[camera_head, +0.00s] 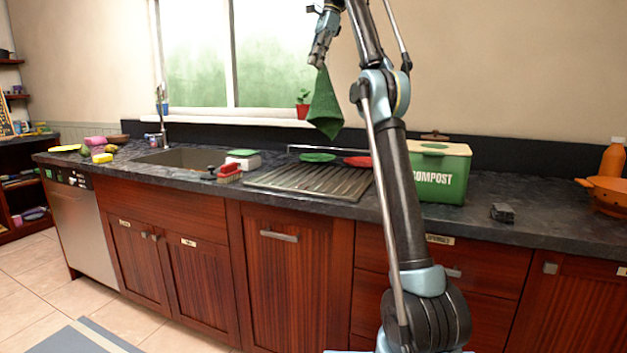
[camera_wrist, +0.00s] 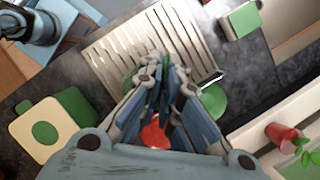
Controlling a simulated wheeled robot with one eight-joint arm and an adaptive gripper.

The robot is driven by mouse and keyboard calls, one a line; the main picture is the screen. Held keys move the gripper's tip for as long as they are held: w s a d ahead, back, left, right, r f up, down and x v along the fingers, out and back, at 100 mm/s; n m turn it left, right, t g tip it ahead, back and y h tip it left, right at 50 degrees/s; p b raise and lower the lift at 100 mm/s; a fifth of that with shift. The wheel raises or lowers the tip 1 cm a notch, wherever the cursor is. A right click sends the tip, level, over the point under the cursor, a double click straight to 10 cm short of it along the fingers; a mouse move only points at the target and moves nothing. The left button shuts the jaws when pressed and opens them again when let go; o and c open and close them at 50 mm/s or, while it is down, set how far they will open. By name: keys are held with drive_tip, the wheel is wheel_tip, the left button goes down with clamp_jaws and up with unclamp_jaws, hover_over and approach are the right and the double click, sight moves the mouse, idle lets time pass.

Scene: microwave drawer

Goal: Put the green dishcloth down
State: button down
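The green dishcloth (camera_head: 325,105) hangs in a pointed drape from my gripper (camera_head: 319,60), high above the counter and in front of the window's right side. My gripper is shut on the cloth's upper end. In the wrist view my gripper's fingers (camera_wrist: 165,72) are close together, and a bit of green (camera_wrist: 130,62) shows beside them; the fingers hide most of the cloth. Below is the ribbed drying rack (camera_head: 310,181), with a green plate (camera_head: 317,157) and a red plate (camera_head: 358,161) at its back edge.
A green compost bin (camera_head: 438,176) stands right of the rack, partly behind my arm. A sink (camera_head: 190,158), a red brush (camera_head: 229,172) and a white box with a green lid (camera_head: 243,163) are to the left. A red plant pot (camera_head: 303,111) stands on the sill.

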drive_tip(key=shift+w+d, duration=0.1)
drive_tip(key=shift+w+f, duration=0.2)
drive_tip(key=shift+f, duration=0.1)
wheel_tip(320, 180, down, 10)
drive_tip(key=shift+s+r, duration=0.2)
drive_tip(key=shift+r, duration=0.05)
idle(0.9)
idle(0.4)
